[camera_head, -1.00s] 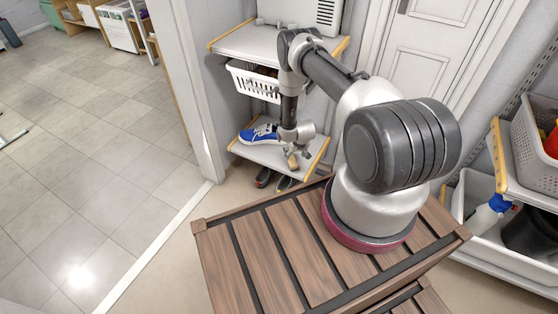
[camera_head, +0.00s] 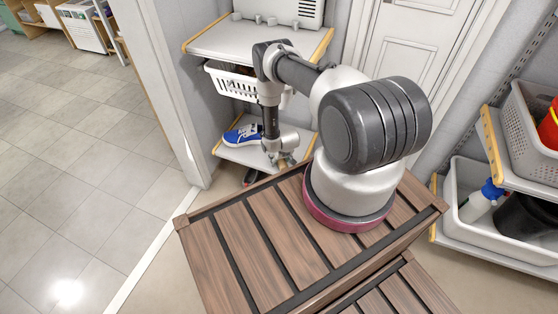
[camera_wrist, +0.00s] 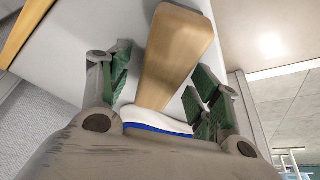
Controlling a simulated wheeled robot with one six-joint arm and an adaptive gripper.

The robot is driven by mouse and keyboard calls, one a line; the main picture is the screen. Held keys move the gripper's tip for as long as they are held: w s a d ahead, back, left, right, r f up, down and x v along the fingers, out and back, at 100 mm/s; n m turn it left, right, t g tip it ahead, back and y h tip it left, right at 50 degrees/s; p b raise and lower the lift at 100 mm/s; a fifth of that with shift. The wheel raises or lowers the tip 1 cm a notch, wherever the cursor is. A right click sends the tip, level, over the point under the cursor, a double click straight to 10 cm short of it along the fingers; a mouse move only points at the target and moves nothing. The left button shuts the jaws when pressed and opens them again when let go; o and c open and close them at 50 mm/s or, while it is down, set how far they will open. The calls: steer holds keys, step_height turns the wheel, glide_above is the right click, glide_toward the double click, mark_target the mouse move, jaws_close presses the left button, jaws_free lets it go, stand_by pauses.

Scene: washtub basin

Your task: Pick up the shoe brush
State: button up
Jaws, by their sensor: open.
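The shoe brush has a light wooden handle (camera_wrist: 170,55), which lies on the pale lower shelf (camera_head: 240,157). In the wrist view it runs between my gripper's (camera_wrist: 158,78) two green-padded fingers, which are spread apart with gaps on both sides. In the head view my gripper (camera_head: 283,158) is down at the shelf's right part and covers most of the brush; only a small tan bit shows. A blue and white shoe (camera_head: 243,135) is on the same shelf to the left. A white and blue edge (camera_wrist: 158,124) shows below the handle in the wrist view.
A white basket (camera_head: 232,83) hangs under the upper shelf (camera_head: 225,45), close to my arm. A door frame stands left of the shelves. Dark shoes (camera_head: 250,175) are on the floor below. Bins with bottles stand at right.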

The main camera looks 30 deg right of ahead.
steer(key=shift+f, duration=0.25)
stand_by(0.4)
steer(key=c, duration=1.2)
steer(key=shift+r, duration=0.1)
